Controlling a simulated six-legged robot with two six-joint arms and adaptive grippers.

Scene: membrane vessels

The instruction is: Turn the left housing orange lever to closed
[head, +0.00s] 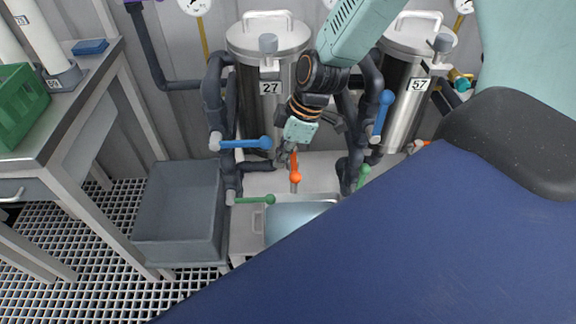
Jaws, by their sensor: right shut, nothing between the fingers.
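The left housing (267,95) is a steel cylinder labelled 27, with a domed lid and a handle on top. Its orange lever (295,177) sits low in front of it, with a round knob at the near end, and runs roughly straight toward me. My right gripper (283,158) reaches down from the upper right, shut and empty. Its fingers are just above and left of the lever's far end; I cannot tell whether they touch. The gripper and wrist hide part of the housing's lower right side. My left gripper is not in view.
Dark pipes flank the housing, with a blue lever (245,143) and a green lever (252,200) on the left. Another blue lever (382,115) is right, near housing 57 (405,95). A grey bin (180,210) and a bench (75,110) stand left.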

